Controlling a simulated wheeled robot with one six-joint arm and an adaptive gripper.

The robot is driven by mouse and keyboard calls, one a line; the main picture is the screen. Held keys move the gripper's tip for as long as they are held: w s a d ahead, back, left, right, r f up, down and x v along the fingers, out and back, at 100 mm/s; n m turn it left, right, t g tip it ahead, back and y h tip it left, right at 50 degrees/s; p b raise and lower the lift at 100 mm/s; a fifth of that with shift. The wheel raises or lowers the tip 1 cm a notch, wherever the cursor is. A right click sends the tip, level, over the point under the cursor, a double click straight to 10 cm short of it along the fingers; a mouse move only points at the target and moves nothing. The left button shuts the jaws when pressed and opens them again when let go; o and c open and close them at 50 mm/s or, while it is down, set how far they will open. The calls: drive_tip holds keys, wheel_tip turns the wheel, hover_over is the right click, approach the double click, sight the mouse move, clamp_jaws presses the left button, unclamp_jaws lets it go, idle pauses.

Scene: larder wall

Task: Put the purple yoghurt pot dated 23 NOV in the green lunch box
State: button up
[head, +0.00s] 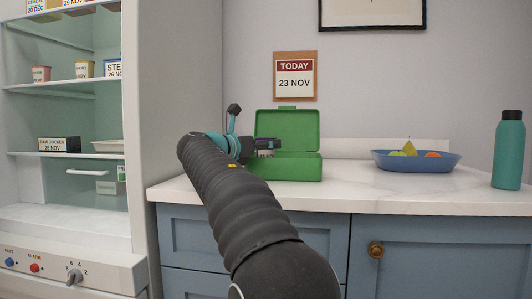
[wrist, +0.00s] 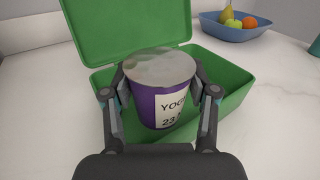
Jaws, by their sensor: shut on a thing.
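The purple yoghurt pot (wrist: 147,103) is upright between the fingers of my gripper (wrist: 160,95) in the wrist view. Its white label reads "YOG" and "23", with the rest cut off by a finger. My gripper is shut on the pot. The green lunch box (head: 292,168) stands open on the counter, its lid raised at the back. In the wrist view the pot is over the opening of the lunch box (wrist: 235,88); I cannot tell whether it touches the floor of the box.
A blue fruit bowl (head: 418,162) and a teal bottle (head: 508,150) stand to the right on the white counter (head: 360,190). The open fridge (head: 60,215) with pots and packets is at left. A wall card (head: 295,78) reads "TODAY 23 NOV".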

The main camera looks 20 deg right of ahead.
drive_tip(key=shift+f, duration=0.3)
drive_tip(key=shift+f, duration=0.15)
drive_tip(key=shift+f, duration=0.35)
drive_tip(key=shift+f, duration=0.15)
drive_tip(key=o, duration=1.4)
drive_tip(key=shift+r, duration=0.3)
drive_tip(key=v, duration=1.2)
drive_tip(key=shift+r+p, duration=0.3)
drive_tip(key=shift+p, duration=0.1)
